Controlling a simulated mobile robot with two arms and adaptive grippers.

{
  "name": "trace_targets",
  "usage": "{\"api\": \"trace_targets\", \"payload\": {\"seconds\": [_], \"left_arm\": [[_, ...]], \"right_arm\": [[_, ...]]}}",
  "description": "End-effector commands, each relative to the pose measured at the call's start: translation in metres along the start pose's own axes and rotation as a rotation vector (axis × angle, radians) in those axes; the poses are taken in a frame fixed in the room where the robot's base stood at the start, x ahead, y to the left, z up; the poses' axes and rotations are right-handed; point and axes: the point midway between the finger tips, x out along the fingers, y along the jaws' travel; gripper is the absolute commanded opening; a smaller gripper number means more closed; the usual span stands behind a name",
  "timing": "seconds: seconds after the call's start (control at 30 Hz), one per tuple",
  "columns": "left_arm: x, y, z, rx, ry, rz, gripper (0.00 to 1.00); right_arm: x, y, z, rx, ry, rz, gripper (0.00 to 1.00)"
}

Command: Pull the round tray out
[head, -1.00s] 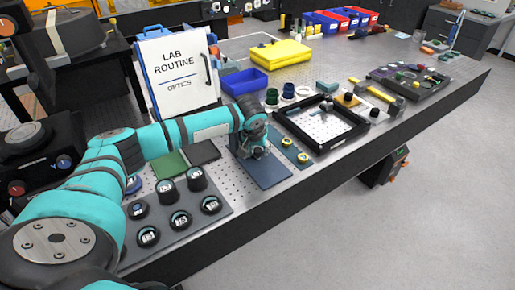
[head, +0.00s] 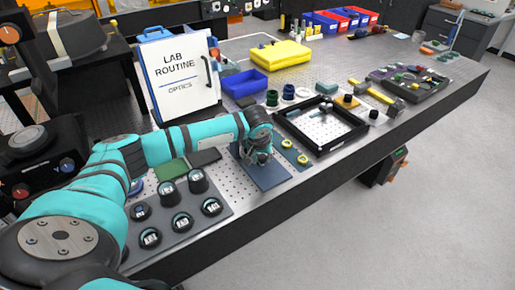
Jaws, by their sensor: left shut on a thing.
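My left gripper (head: 258,157) points down over the blue mat (head: 268,176) near the front of the bench. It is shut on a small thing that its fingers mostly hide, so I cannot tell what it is. I cannot make out a round tray for certain. A dark instrument with a red and a blue knob (head: 32,160) stands at the left edge, partly behind my arm. My right gripper is not in view.
A grey board (head: 190,212) with several round black-rimmed pieces lies left of the mat. A black-framed tray (head: 322,125) and a strip with yellow-ringed parts (head: 302,159) are on the right. A lab routine sign (head: 183,75) stands behind my arm.

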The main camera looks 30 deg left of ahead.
Motion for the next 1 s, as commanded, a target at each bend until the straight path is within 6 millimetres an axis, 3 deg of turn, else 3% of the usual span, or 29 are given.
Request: {"api": "trace_targets", "payload": {"seconds": [0.03,0.2,0.63,0.67,0.7,1.0], "left_arm": [[-0.011,0.013,0.011,0.007,-0.011,0.007,0.0],[-0.018,0.038,0.035,0.005,-0.01,0.006,0.0],[-0.018,0.046,0.043,-0.001,-0.003,0.004,0.0],[-0.018,0.045,0.042,-0.001,-0.002,0.004,0.32],[-0.018,0.045,0.042,-0.001,-0.002,0.004,0.38],[-0.019,0.045,0.042,0.0,-0.002,0.004,0.38]], "right_arm": [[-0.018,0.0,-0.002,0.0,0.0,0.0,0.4],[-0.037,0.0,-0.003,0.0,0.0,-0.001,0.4],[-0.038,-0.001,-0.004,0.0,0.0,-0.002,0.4],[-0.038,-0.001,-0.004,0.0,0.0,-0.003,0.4],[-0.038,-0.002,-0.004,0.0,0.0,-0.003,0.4],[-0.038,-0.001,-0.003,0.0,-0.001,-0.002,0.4]]}}
